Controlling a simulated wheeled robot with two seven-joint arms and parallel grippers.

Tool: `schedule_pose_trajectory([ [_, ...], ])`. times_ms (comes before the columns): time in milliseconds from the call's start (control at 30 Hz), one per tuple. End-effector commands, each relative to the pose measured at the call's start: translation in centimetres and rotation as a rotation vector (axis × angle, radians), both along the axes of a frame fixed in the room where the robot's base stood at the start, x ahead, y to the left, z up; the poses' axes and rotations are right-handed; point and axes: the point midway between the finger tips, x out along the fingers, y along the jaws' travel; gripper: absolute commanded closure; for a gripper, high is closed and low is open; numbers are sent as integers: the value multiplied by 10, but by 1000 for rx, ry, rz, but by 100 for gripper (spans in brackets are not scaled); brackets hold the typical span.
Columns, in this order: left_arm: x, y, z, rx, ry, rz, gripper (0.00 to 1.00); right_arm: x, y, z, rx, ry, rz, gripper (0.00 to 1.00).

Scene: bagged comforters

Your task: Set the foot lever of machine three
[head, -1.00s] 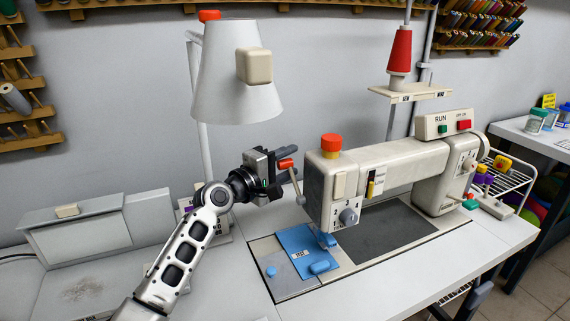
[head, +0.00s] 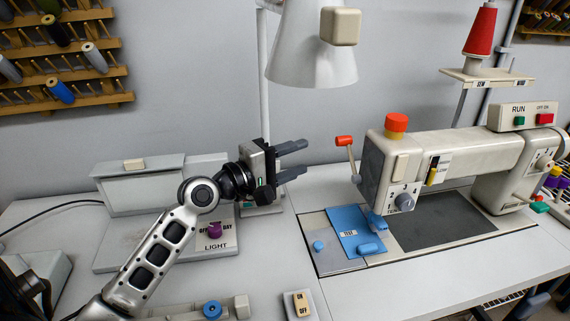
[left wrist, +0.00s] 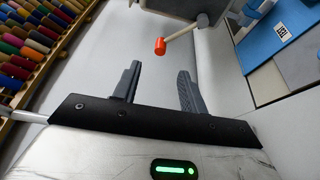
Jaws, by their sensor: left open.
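A sewing machine (head: 440,158) stands on the white table at right. A lever with a red knob (head: 344,141) sticks up from its left end. I cannot make out a machine number or a label on the lever. My left gripper (head: 304,159) is open and empty, to the left of the lever, with its fingers pointing right. In the left wrist view, the red knob (left wrist: 160,46) lies beyond the open fingertips (left wrist: 159,70) and is not touched by them. My right gripper is out of view.
A white lamp (head: 312,45) hangs above the gripper. A base with a purple LIGHT knob (head: 215,230) lies below my arm. An ON/OFF switch (head: 299,303) sits at the front. The machine carries an orange-red button (head: 396,122), a numbered dial (head: 404,201) and a blue plate (head: 350,222).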

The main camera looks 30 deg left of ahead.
Motion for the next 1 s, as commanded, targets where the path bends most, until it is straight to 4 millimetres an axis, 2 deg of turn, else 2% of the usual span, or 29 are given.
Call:
schedule_pose_trajectory([
  [200, -19, 8, -1, 0, 1, 0, 57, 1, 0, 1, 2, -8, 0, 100],
  [767, -21, 9, 1, 0, -1, 0, 57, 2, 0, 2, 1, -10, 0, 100],
  [867, -20, 9, 10, 0, -1, 0, 57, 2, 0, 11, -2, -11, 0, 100],
  [1000, -20, 9, 40, 0, -1, 0, 57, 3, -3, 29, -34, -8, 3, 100],
])
